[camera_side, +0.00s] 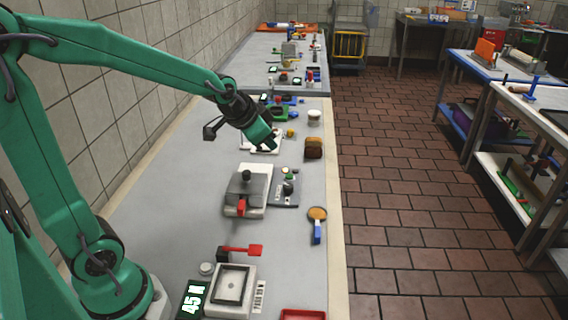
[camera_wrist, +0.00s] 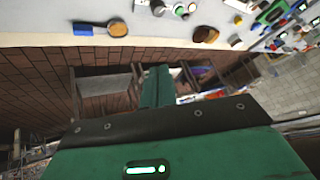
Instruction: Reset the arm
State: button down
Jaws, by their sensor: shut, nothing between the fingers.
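My gripper (camera_side: 270,146) hangs in the air above the far part of the grey bench (camera_side: 180,190), its fingers together with nothing visible between them. In the wrist view my green gripper fingers (camera_wrist: 156,88) are closed and point out past the bench edge toward the floor. Below and to the right of it in the side view is a brown bread loaf (camera_side: 314,149); it also shows in the wrist view (camera_wrist: 206,35). A white board (camera_side: 250,146) lies partly hidden behind my gripper.
A grey press (camera_side: 246,190) with a red handle stands mid-bench. A white tub (camera_side: 314,117) stands beyond the loaf. A tiled wall is left.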

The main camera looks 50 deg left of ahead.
jog(key=s+d+r+n+g, duration=0.1)
jog(key=s+d, duration=0.1)
jog(key=s, duration=0.7)
jog(key=s+d+r+n+h, duration=0.1)
jog(key=s+d+r, duration=0.1)
jog(key=s, duration=0.7)
jog(key=shift+s+d+r+n+g, duration=0.2)
jog(key=shift+s+d+n+g, duration=0.15)
jog(key=shift+d, duration=0.3)
